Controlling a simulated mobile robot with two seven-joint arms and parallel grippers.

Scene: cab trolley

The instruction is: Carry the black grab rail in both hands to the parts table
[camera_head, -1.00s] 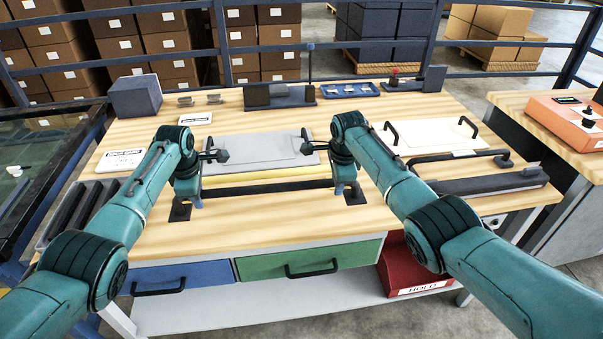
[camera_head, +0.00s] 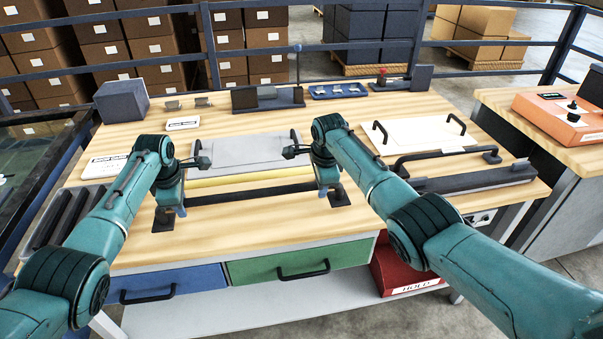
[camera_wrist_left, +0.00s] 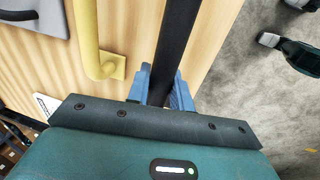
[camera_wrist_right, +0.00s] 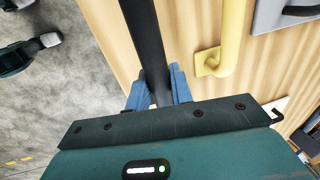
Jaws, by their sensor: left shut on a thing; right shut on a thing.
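The black grab rail (camera_head: 250,193) spans between my two grippers, roughly level, over the front part of the wooden table. Its dark end plates stick out near each gripper. My left gripper (camera_head: 178,207) is shut around the rail near its left end; the bar also shows between the blue fingers in the left wrist view (camera_wrist_left: 161,88). My right gripper (camera_head: 324,190) is shut on it near the right end, also seen in the right wrist view (camera_wrist_right: 157,90). The wooden table (camera_head: 390,228) lies beneath. I cannot tell the exact gap between rail and tabletop.
A yellow rail (camera_head: 250,176) lies just behind the black one. Behind it are a grey panel (camera_head: 245,150) and a white panel with handles (camera_head: 420,135). A dark bar (camera_head: 475,180) lies at right. Drawers (camera_head: 300,263) and a red bin (camera_head: 400,275) are below.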

